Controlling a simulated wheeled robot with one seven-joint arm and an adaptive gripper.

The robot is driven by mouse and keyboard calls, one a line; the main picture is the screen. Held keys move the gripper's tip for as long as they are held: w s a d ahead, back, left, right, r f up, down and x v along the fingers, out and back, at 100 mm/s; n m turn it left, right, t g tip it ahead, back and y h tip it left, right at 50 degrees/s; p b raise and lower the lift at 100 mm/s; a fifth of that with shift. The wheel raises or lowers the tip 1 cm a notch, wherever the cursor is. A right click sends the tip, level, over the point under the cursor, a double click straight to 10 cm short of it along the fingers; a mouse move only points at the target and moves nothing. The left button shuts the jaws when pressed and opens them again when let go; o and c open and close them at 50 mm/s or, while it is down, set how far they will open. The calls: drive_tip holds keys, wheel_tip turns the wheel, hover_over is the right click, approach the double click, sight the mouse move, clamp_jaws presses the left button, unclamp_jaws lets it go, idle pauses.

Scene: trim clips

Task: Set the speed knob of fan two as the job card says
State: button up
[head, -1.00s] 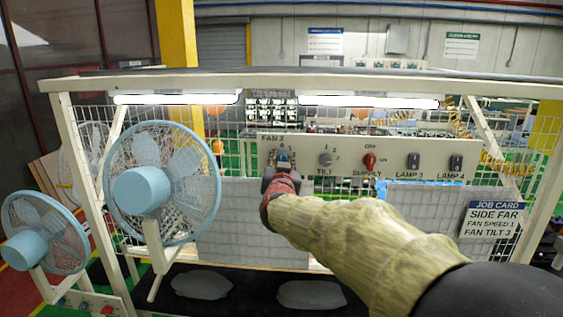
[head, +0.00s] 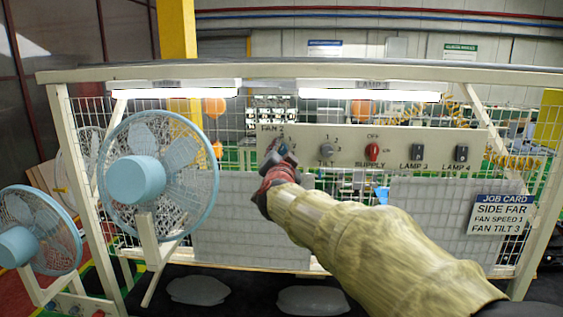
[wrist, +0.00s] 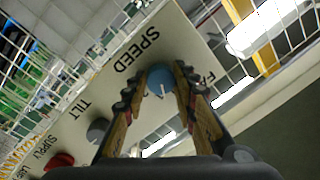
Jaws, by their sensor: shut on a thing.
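The blue speed knob (wrist: 160,79) sits on the cream panel (head: 345,137) marked FAN 2, beside the printed word SPEED. My gripper (wrist: 161,88) is shut on this knob, with one finger on each side. In the head view my gripper (head: 280,150) covers most of the knob and its dial numbers. A pale pointer line shows on the knob in the wrist view, but I cannot tell which number it meets. The job card (head: 499,214) at the right reads SIDE FAR, FAN SPEED 1, FAN TILT 3.
The grey tilt knob (head: 326,142), red supply knob (head: 373,150) and two dark lamp switches, LAMP 3 (head: 417,152) and LAMP 4 (head: 461,152), sit to the right. A large blue fan (head: 136,178) and a smaller one (head: 17,246) stand left.

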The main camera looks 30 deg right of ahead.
drive_tip(key=shift+m+b, duration=0.6)
drive_tip(key=shift+m, duration=0.3)
drive_tip(key=o, duration=1.1)
drive_tip(key=shift+o, duration=0.3)
drive_tip(key=v, duration=1.2)
drive_tip(key=shift+f, duration=0.1)
